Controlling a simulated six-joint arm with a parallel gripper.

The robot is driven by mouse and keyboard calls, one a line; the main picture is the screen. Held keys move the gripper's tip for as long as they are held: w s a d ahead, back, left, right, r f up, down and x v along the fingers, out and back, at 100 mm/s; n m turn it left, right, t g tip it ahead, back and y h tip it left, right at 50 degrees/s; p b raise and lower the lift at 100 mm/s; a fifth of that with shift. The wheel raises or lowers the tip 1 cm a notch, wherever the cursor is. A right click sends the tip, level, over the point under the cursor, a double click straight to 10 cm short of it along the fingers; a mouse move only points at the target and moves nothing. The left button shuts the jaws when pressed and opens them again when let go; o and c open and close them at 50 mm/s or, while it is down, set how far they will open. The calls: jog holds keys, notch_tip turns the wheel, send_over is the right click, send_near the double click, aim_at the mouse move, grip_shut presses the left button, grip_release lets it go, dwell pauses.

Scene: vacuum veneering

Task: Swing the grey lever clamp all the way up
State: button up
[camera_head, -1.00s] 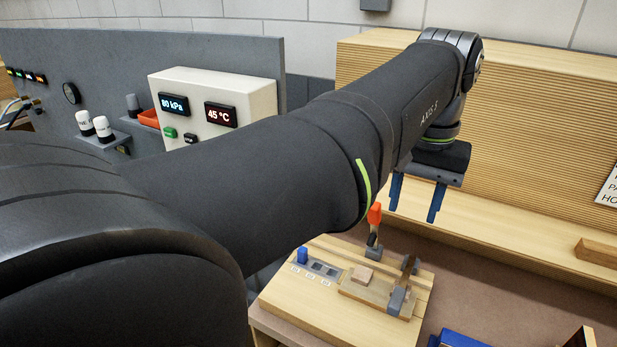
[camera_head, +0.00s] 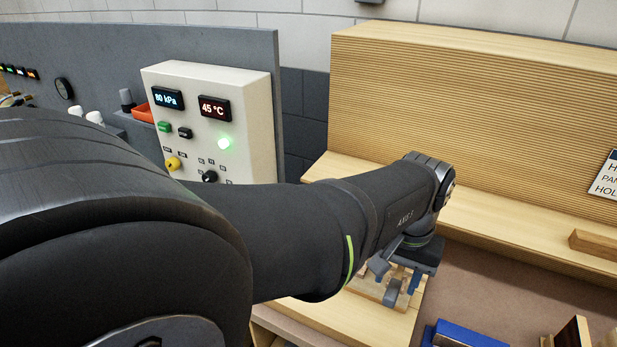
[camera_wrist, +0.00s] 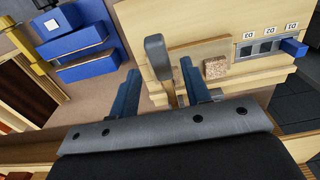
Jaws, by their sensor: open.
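The grey lever clamp (camera_head: 392,293) is partly visible on the wooden fixture in the head view, beside and below my gripper (camera_head: 401,278). In the wrist view its rounded grey handle (camera_wrist: 155,52) stands between the two blue fingers of my gripper (camera_wrist: 158,72). The fingers are apart, with visible gaps to the handle on both sides. The lower end of the lever is partly hidden behind the gripper's front plate. The wooden fixture board (camera_wrist: 235,65) carries a small cork-like block (camera_wrist: 215,67) to the right of the fingers.
A blue plug (camera_wrist: 293,48) and dark sockets line the fixture's right side in the wrist view. Blue blocks (camera_wrist: 90,40) lie to the left. In the head view, a control box (camera_head: 250,110) stands behind my arm and a ribbed wooden panel (camera_head: 440,110) rises behind the gripper.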

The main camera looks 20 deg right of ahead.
jog(key=shift+f, duration=1.25)
grip_shut()
jog(key=shift+r, duration=0.1)
